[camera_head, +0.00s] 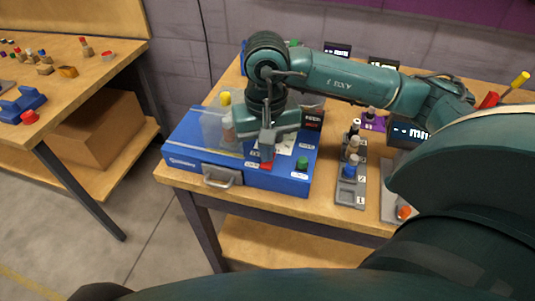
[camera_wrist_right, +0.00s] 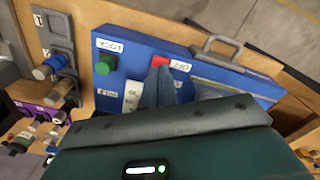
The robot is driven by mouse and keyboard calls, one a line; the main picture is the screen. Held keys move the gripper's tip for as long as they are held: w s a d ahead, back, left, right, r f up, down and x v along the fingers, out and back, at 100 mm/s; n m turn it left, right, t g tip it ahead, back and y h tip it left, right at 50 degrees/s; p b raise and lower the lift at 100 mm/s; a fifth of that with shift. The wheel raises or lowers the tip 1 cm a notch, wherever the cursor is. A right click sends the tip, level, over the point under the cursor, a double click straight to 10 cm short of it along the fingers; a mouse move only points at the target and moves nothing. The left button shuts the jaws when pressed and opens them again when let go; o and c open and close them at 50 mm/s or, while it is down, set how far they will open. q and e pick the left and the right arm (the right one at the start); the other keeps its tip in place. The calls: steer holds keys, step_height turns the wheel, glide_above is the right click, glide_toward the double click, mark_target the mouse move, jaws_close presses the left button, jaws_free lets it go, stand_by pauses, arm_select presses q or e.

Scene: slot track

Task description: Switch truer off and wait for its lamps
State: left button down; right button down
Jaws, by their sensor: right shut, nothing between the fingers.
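The truer (camera_head: 240,178) is a blue box on the workbench, with a clear cover and a grey front handle. Its red button (camera_head: 266,165) and green button (camera_head: 302,163) sit on the top near the front. My right gripper (camera_head: 267,158) is shut and empty, pointing down at the red button. In the right wrist view the fingertips (camera_wrist_right: 160,68) overlap the red button (camera_wrist_right: 159,61); I cannot tell whether they touch it. The green button (camera_wrist_right: 104,65) is clear of the fingers. No lit lamp can be made out; my arm hides part of the top. My left gripper is out of view.
A grey numbered tray (camera_head: 346,190) with several capped pieces stands right of the truer. A small dark display (camera_head: 313,118) with red marks is at the truer's back right. A second table (camera_head: 70,70) with loose parts is at the left, across a floor gap.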

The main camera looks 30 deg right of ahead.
step_height(320, 180, up, 6)
steer(key=shift+f+p, duration=0.25)
steer(key=shift+p, duration=0.9)
